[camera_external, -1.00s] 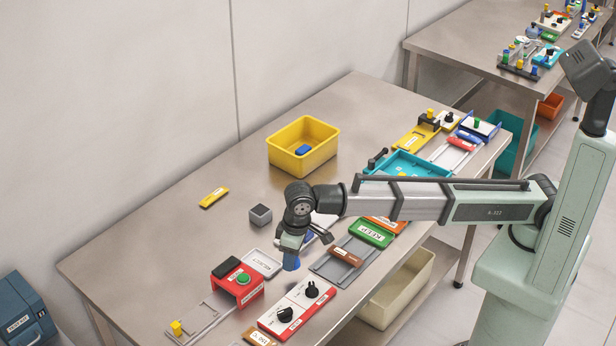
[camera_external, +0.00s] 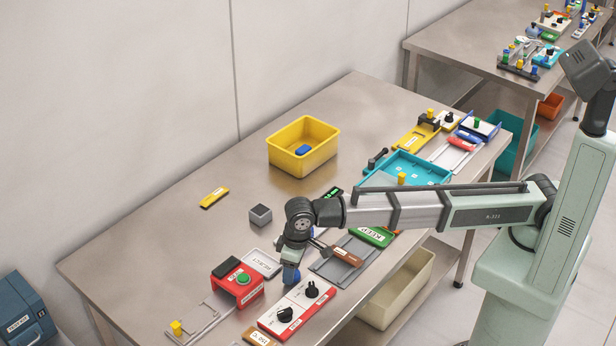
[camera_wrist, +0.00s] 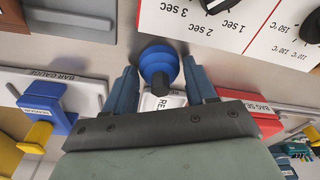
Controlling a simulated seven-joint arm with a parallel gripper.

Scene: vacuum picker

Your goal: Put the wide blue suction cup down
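The wide blue suction cup (camera_external: 290,276) is directly below my gripper (camera_external: 292,262), by the corner of the red-edged dial panel. In the wrist view the blue cup (camera_wrist: 158,62) has its dark stem towards the camera. The cup looks to be on or very near the table; its contact is hard to see. The two blue-grey fingers of my gripper (camera_wrist: 160,82) stand on either side of it, with gaps between them and the stem. My gripper looks open around the cup.
The white dial panel with red edge (camera_external: 297,307) is close on the right, the red box with a green button (camera_external: 237,286) on the left. A white REJECT tray (camera_external: 263,262) lies behind.

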